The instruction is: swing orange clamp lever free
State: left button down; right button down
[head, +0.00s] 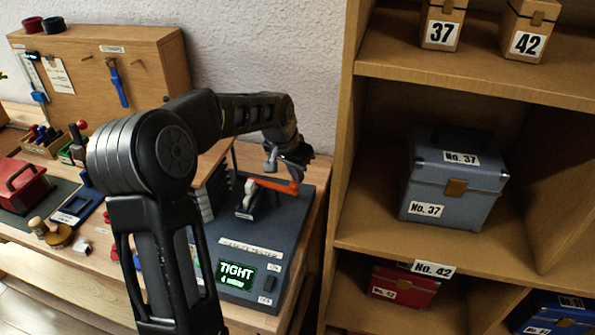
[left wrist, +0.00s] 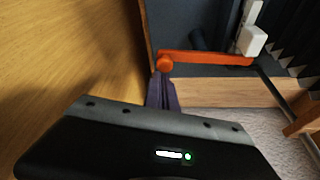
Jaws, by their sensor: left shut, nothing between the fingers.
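The orange clamp lever (head: 275,186) lies almost level over a dark grey base plate (head: 270,223), joined to a white and black clamp block (head: 250,196). In the left wrist view the lever (left wrist: 205,57) runs right from its rounded orange end knob to the white block (left wrist: 251,41). My left gripper (head: 296,170) is above the lever's free end; its shut fingers (left wrist: 160,80) appear right beside the knob, with nothing between them. I cannot tell whether they touch it. A green display (head: 236,273) on the plate reads "TIGHT". My right gripper is not in view.
A wooden shelf (head: 348,130) with numbered boxes, including a grey No. 37 case (head: 455,180), stands close right of the bench. Dark upright slats (head: 205,205) stand left of the clamp. A red case (head: 22,187) and small tools lie on the left bench.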

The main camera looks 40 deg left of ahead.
pick_arm(q)
jog(key=m, duration=0.1)
jog(key=s+m+h+b, duration=0.1)
jog(key=m, duration=0.1)
jog(key=s+m, duration=0.1)
jog(key=shift+s+d+f+m+h, duration=0.1)
jog(key=shift+s+d+m+h, duration=0.1)
jog(key=shift+d+m+h, duration=0.1)
jog(key=s+a+m+g+h+b, duration=0.1)
jog(key=s+a+m+b, duration=0.2)
jog(key=s+m+b, duration=0.1)
jog(key=shift+s+m+b, duration=0.3)
jog(key=shift+s+b, duration=0.25)
jog(key=shift+s, duration=0.35)
dwell(0.3)
